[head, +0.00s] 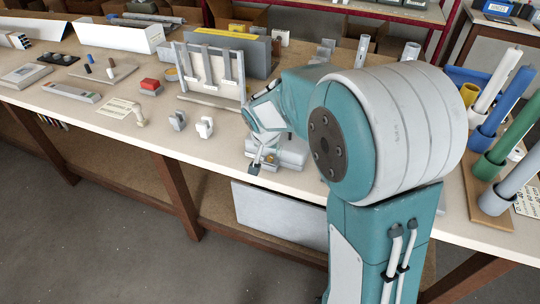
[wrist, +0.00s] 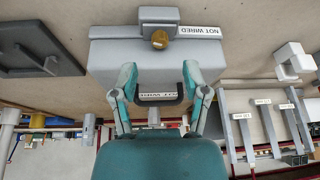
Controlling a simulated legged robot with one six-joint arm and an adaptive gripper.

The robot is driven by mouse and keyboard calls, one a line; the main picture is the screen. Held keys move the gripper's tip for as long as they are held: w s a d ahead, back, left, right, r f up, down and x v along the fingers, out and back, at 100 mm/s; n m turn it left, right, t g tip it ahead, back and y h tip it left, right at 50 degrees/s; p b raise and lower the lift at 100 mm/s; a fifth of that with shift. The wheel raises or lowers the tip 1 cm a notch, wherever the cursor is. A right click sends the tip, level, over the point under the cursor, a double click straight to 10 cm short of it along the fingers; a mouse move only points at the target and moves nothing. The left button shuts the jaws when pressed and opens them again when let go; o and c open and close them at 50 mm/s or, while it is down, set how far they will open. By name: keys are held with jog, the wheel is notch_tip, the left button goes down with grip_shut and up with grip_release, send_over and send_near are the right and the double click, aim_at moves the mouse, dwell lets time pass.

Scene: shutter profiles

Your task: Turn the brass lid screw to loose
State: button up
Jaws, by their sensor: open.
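The brass lid screw (wrist: 160,39) is a short round knob on a raised part of a grey box (wrist: 110,52) in the wrist view. The box bears "NOT WIRED" labels. My gripper (wrist: 159,72) is open, with one finger on each side of a dark handle-like loop (wrist: 158,99) on the box. The screw lies beyond the fingertips, apart from them. In the head view, my gripper (head: 262,161) is at the grey box (head: 291,158) near the bench's front edge. My arm hides part of the box, and I cannot make out the screw there.
Coloured cylinders (head: 516,110) stand upright at the right. Bare bench top (head: 195,152) lies left of the box along the front edge.

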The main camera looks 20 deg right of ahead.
aim_at(270, 157)
jog(key=x, duration=0.5)
jog(key=shift+c, duration=0.3)
grip_shut()
